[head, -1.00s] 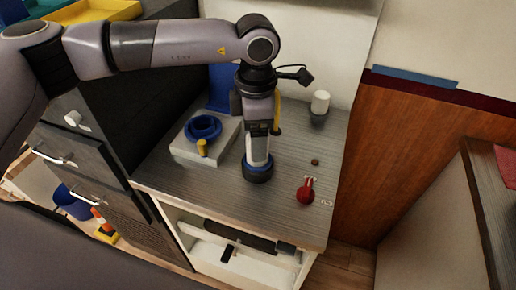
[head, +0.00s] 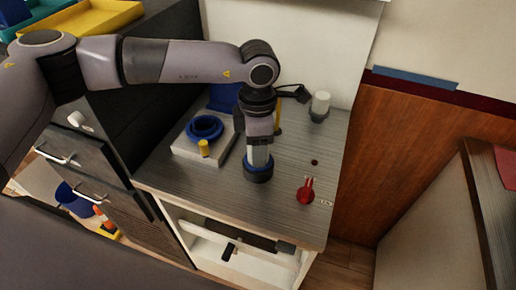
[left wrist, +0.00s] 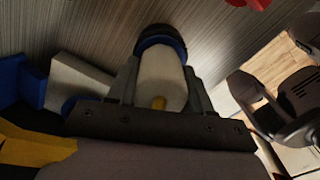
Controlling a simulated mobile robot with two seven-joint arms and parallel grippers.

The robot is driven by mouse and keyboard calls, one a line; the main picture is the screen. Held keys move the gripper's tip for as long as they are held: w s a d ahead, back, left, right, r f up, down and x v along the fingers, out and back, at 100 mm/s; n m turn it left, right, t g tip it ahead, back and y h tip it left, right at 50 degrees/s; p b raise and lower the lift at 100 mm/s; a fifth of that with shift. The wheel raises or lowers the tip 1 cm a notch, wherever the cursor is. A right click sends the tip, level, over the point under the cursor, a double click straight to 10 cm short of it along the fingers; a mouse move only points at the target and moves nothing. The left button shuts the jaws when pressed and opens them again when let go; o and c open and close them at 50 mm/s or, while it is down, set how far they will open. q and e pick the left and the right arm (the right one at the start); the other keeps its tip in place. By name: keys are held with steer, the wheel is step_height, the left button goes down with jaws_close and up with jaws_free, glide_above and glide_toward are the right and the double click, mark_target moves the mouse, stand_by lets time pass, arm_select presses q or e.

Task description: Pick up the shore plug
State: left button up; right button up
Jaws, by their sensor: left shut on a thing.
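The shore plug (head: 258,165), a pale cylinder with a blue band and a wide black end, is upright or nearly so over the grey countertop (head: 235,198). My left gripper (head: 259,146) comes down from above and is shut on it. In the left wrist view the plug (left wrist: 160,78) sits between the two fingers, its black end away from the camera and a yellow part at its near end. I cannot tell whether the black end touches the counter.
A red knob-like piece (head: 305,192) and a white-topped cylinder (head: 320,104) stand to the right. The counter's front edge lies above an open compartment (head: 215,240).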

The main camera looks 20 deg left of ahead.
arm_select(q)
step_height(320, 180, up, 20)
steer(key=b, duration=0.2)
arm_select(e)
step_height(320, 180, down, 2)
stand_by(0.9)
